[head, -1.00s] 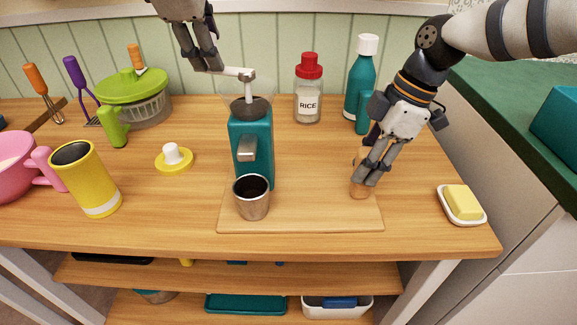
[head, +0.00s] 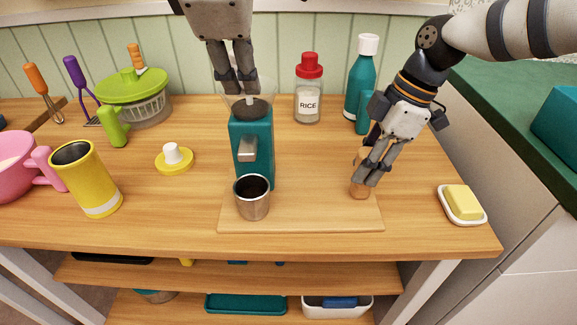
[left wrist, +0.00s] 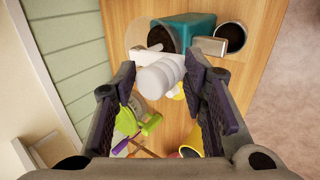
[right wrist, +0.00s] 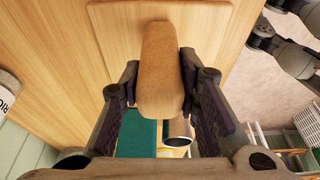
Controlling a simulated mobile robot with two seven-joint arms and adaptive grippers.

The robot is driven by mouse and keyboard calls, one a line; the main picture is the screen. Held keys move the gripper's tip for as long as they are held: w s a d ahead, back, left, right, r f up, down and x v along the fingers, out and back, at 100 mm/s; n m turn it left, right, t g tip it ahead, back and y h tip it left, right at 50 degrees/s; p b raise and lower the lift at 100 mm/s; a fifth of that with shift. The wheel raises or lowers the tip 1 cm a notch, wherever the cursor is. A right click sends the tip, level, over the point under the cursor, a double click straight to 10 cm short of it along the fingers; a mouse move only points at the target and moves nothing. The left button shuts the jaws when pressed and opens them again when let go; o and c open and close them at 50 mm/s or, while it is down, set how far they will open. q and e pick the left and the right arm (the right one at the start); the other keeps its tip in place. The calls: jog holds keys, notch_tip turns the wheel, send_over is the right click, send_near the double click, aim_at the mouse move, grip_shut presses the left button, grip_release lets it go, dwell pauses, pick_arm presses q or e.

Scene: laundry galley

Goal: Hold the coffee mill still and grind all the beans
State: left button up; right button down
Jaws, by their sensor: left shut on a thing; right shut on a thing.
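The teal coffee mill (head: 259,140) stands upright on a wooden board (head: 310,215). A clear hopper with a dark inside (head: 250,110) is on its top. A steel cup (head: 252,203) stands in front of it; its inside looks dark. My left gripper (head: 238,88) is shut on the white crank knob (left wrist: 158,78) above the mill and hides most of the crank in the head view. My right gripper (head: 366,180) is shut on an upright wooden grip (right wrist: 161,75) at the right side of the board. I cannot make out single beans.
A rice jar (head: 309,95) and teal bottle (head: 362,80) stand behind. A butter dish (head: 462,204) is at right.

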pick_arm(q)
jog(key=shift+w+d+f, duration=0.15)
jog(key=shift+d+f, duration=0.05)
jog(key=shift+d, duration=0.35)
jog(key=shift+w+d+f, duration=0.1)
jog(key=shift+d+f, duration=0.05)
jog(key=shift+d, duration=0.35)
jog(key=shift+w+d, duration=0.15)
jog(key=shift+d, duration=0.15)
